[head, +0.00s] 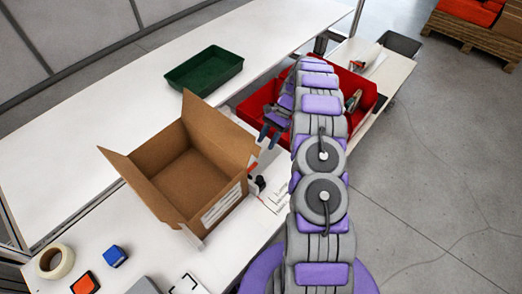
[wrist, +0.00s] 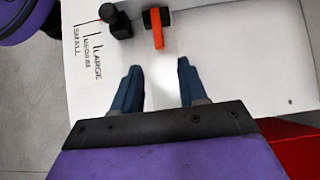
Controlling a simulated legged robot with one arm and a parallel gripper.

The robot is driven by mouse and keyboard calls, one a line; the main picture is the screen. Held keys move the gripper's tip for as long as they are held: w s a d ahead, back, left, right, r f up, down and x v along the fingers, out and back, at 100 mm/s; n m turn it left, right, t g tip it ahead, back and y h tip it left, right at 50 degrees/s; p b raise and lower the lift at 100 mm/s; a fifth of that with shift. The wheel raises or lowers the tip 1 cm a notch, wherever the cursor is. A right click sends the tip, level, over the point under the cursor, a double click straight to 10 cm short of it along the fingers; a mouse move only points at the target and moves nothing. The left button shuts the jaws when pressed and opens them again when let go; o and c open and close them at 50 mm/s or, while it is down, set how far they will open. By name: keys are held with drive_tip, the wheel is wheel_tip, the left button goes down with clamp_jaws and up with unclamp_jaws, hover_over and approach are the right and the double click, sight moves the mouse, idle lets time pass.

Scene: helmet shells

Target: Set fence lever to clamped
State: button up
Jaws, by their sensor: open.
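In the wrist view, an orange lever (wrist: 157,36) extends from a black pivot block (wrist: 163,16) on the white worktop, near the top edge. A black knobbed post (wrist: 115,19) stands just left of it. My gripper (wrist: 157,82) is open and empty, its two blue fingers apart over bare worktop. The lever lies beyond the fingertips, between their lines, and is not touched. In the head view my gripper (head: 269,134) hangs at the bench edge, beyond the box's right side. Small black parts (head: 259,183) show beside the box; the lever is not clear there.
An open cardboard box (head: 190,170) stands on the bench, with a green tray (head: 204,70) behind it. A red bin (head: 361,95) is beyond my arm. Printed size labels (wrist: 87,45) lie left of the post. Tape (head: 54,262) sits at front left.

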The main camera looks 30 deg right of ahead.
drive_tip(key=v, duration=0.6)
drive_tip(key=shift+r+p, duration=0.25)
drive_tip(key=shift+p, duration=0.1)
drive_tip(key=shift+w+d, duration=0.1)
